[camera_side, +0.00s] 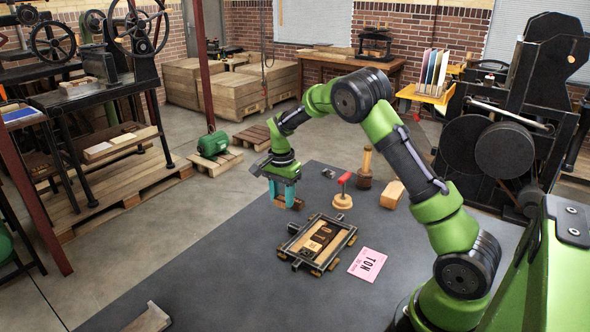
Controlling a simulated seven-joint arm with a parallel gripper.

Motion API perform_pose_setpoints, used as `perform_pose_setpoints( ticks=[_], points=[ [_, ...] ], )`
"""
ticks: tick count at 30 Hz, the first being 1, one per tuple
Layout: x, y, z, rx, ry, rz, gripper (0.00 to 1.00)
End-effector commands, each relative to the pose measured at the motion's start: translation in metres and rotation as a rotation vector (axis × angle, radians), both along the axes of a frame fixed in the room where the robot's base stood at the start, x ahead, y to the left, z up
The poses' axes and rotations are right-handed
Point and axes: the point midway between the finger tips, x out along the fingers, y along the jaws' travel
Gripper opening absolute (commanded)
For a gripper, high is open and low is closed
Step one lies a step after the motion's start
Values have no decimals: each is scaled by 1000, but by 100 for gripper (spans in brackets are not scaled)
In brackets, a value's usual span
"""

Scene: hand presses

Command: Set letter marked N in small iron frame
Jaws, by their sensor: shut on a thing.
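My gripper (282,196), with teal fingers, is shut on a small brown block (296,203). It holds the block near the far left of the dark table; whether they touch the table is hard to tell. The face of the block is too small to read, so I cannot see an N. The small iron frame (345,245) lies flat, closer to the camera and right of my gripper. Inside it are pale wooden pieces and dark pieces; their letters are too small to read.
A round wooden piece with a red handle (344,184), a mallet (365,168), a wooden block (392,194) and a small grey part (328,173) stand behind the frame. Another wooden piece (148,319) lies at the front left. The table (215,275) left of the frame is clear.

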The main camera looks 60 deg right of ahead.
Motion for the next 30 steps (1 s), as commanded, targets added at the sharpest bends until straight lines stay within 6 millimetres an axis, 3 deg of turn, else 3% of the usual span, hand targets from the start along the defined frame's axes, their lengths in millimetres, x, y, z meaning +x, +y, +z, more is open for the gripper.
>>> perform_pose_setpoints(
  ticks=[10, 15, 17, 22, 30],
  points=[
    [1, 0, 3, -1, -1, 0, 14],
    [-3, -3, 35, -2, -6, -12, 14],
    [-17, -4, 48, 0, -5, -21, 14],
    [-80, -5, 73, 3, -4, -50, 14],
    [-190, 12, 68, 3, -4, -64, 14]
  ],
)
